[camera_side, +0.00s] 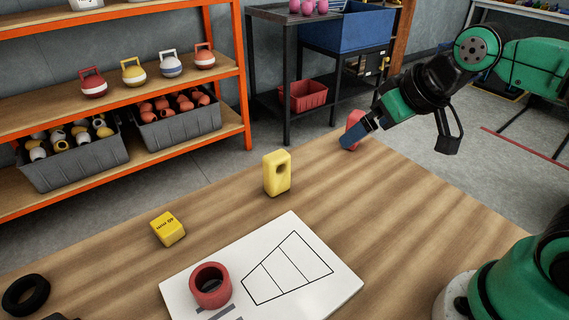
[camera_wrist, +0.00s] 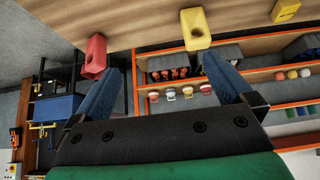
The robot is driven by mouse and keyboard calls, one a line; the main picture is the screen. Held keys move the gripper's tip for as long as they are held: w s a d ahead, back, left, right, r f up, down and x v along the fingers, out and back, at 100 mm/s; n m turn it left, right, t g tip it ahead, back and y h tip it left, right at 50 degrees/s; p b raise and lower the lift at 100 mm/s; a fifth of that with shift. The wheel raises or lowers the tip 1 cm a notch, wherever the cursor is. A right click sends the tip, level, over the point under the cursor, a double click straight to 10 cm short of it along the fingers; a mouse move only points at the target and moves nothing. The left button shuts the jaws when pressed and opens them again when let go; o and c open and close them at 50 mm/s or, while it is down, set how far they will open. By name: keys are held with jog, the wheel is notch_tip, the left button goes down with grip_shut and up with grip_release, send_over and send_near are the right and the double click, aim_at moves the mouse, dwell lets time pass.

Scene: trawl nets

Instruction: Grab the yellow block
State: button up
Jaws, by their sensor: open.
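Two yellow things stand on the wooden table. One is an upright yellow block with a hole (camera_side: 277,172), near the table's far edge. The other is a smaller yellow block with dark print (camera_side: 168,229), further left. In the wrist view the holed block (camera_wrist: 195,28) shows at the top, and the smaller one (camera_wrist: 285,10) at the top right corner. My gripper (camera_side: 362,132) is at the right, apart from both. In the wrist view its blue fingers (camera_wrist: 163,80) are spread with nothing between them.
A red block (camera_side: 353,128) stands close to my gripper, partly hidden by it; it also shows in the wrist view (camera_wrist: 95,55). A white board (camera_side: 335,285) bears a red ring (camera_side: 210,299). A black ring (camera_side: 26,295) lies at the left. An orange shelf (camera_side: 243,75) stands behind the table.

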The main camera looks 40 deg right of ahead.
notch_tip(320, 180, up, 3)
jog(key=w+a+n+y, duration=0.1)
jog(key=w+a+n, duration=0.1)
jog(key=a, duration=0.1)
jog(key=n+g+y, duration=0.7)
jog(key=n+y, duration=0.4)
jog(key=n, duration=0.4)
send_over(169, 222)
jog(key=d, duration=0.6)
jog(key=f, duration=0.2)
jog(key=shift+n, duration=0.5)
jog(key=f, duration=1)
jog(key=a+f, duration=0.1)
jog(key=f, duration=0.4)
jog(key=shift+a+f, duration=0.1)
jog(key=shift+f, duration=0.15)
jog(key=shift+x, duration=2.6)
jog(key=shift+s+r, duration=0.1)
jog(key=c, duration=1.2)
